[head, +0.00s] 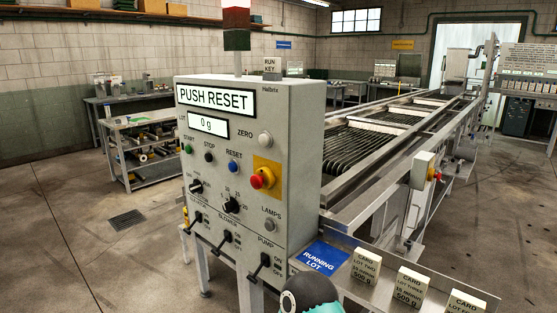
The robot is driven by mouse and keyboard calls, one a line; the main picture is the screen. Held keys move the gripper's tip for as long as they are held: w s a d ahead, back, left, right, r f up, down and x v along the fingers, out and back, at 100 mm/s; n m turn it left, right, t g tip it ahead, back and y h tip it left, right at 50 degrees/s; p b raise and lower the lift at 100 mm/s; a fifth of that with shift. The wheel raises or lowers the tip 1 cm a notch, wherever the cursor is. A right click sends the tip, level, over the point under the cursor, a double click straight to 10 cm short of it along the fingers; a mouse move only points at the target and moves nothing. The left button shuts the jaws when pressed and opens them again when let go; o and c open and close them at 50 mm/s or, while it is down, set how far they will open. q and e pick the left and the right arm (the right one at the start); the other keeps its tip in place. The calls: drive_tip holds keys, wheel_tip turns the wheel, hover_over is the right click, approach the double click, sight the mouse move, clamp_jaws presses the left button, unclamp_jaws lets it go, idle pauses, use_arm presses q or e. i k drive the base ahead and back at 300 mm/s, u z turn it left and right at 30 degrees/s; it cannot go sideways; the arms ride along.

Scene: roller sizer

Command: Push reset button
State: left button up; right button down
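The blue reset button (233,166) sits on the front of the grey control box (300,150), under the label RESET. It is to the right of the dark stop button (208,157) and the green start button (188,149). The display (215,98) on the box reads PUSH RESET, and a smaller one reads 0 g. Neither gripper can be made out. A dark and teal rounded part at the bottom edge, in front of the box, may be mine; no fingers show on it.
A red knob (262,178) on a yellow plate, dials and several levers share the panel. A shelf with a blue RUNNING LOT mat (319,256) and white cards (408,286) lies at the lower right. The roller conveyor (375,150) stretches behind. Open floor is at the left.

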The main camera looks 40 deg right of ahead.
sight(232, 168)
drive_tip(key=z, duration=0.3)
drive_tip(key=i, duration=0.8)
drive_tip(key=z, duration=0.5)
drive_tip(key=k, duration=0.9)
drive_tip(key=z, duration=0.15)
drive_tip(key=i, duration=0.85)
drive_tip(key=z, duration=0.05)
